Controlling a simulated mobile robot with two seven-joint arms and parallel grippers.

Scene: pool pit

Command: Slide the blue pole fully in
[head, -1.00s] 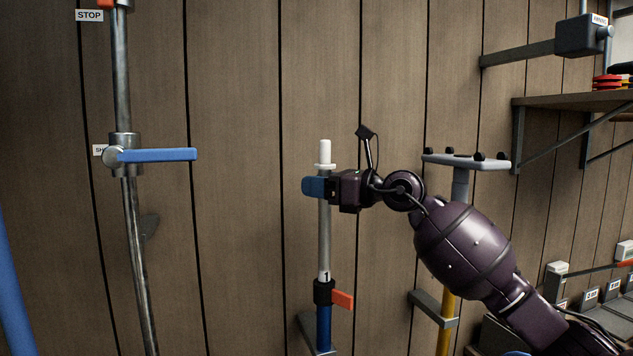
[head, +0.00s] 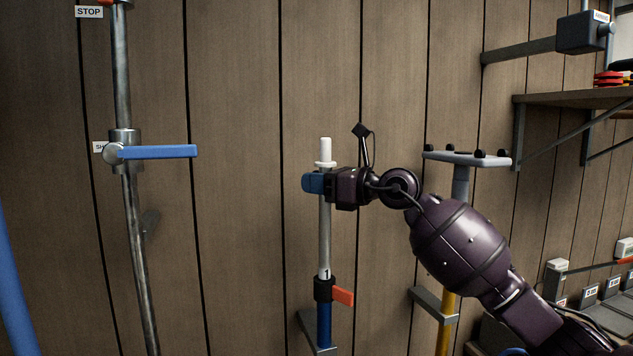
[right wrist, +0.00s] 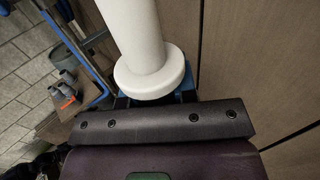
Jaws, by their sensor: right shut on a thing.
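The blue pole stands upright against the plank wall in the head view. Its blue outer tube (head: 323,327) is at the bottom. A grey inner tube (head: 325,235) marked "1" extends well above the black clamp collar (head: 324,289) with its orange lever (head: 343,297). A white tip with a flange (head: 325,152) tops it; the tip also fills the upper middle of the right wrist view (right wrist: 140,40). My right gripper (head: 314,183) is shut around the grey tube just below the white flange. Its blue fingers hide that part of the tube. My left gripper does not show.
A yellow pole with a grey head (head: 467,160) stands to the right, behind my right arm. A steel pipe with a blue lever (head: 158,153) is at the left. A shelf (head: 572,99) juts out upper right. The wall between pipe and pole is clear.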

